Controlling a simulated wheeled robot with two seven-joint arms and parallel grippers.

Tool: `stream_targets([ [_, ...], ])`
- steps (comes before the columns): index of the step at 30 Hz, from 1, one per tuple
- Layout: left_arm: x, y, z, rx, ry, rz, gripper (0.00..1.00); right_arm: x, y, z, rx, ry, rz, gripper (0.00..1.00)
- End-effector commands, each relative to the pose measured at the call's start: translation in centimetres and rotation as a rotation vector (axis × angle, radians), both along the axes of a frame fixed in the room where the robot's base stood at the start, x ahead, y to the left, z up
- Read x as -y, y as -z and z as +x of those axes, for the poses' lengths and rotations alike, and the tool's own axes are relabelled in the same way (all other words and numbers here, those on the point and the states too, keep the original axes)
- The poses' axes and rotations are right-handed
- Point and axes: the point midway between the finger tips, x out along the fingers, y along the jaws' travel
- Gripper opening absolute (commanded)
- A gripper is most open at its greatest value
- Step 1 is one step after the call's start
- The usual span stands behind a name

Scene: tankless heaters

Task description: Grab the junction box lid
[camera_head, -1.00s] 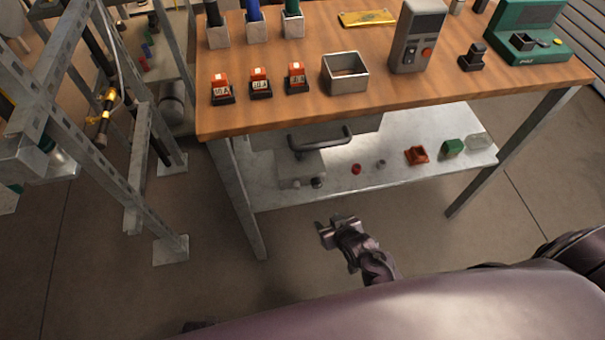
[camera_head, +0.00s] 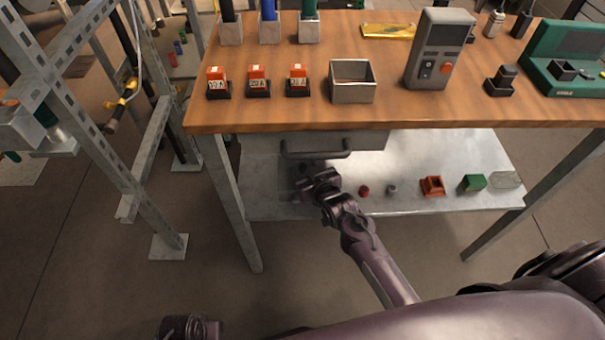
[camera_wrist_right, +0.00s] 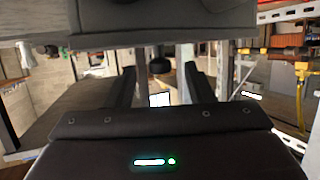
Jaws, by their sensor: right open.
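My right gripper (camera_head: 320,183) is open and empty over the lower shelf, under the drawer handle. In the right wrist view its two fingers stand apart (camera_wrist_right: 160,90), with a dark round knob-like thing (camera_wrist_right: 160,65) beyond them. A flat grey piece (camera_head: 288,172) lies on the shelf, mostly hidden behind the gripper; it may be the junction box lid, but I cannot tell for sure. An open metal box (camera_head: 352,95) without a cover stands on the tabletop.
The wooden workbench (camera_head: 400,116) has a drawer handle (camera_head: 316,150) just above the gripper. Right of it on the shelf (camera_head: 440,150) lie a red cap (camera_head: 364,191), an orange part (camera_head: 432,186) and a green block (camera_head: 472,183). A metal rack (camera_head: 95,145) stands left.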

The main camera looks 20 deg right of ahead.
Motion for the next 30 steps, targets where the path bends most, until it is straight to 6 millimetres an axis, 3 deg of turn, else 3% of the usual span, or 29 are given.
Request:
stream_targets([
  [7, 0.01, -0.1, -0.05, -0.002, 0.001, 0.001, 0.36, -0.01, 0.05, 0.11, 0.0, 0.0, 0.0, 0.47],
  [18, 0.02, -0.08, -0.03, -0.001, 0.001, 0.0, 0.36, 0.0, 0.05, 0.09, -0.001, 0.0, 0.0, 0.0],
  [30, 0.01, -0.16, 0.06, 0.006, 0.0, -0.001, 0.36, 0.0, -0.74, 0.12, 0.002, 0.0, 0.0, 0.0],
])
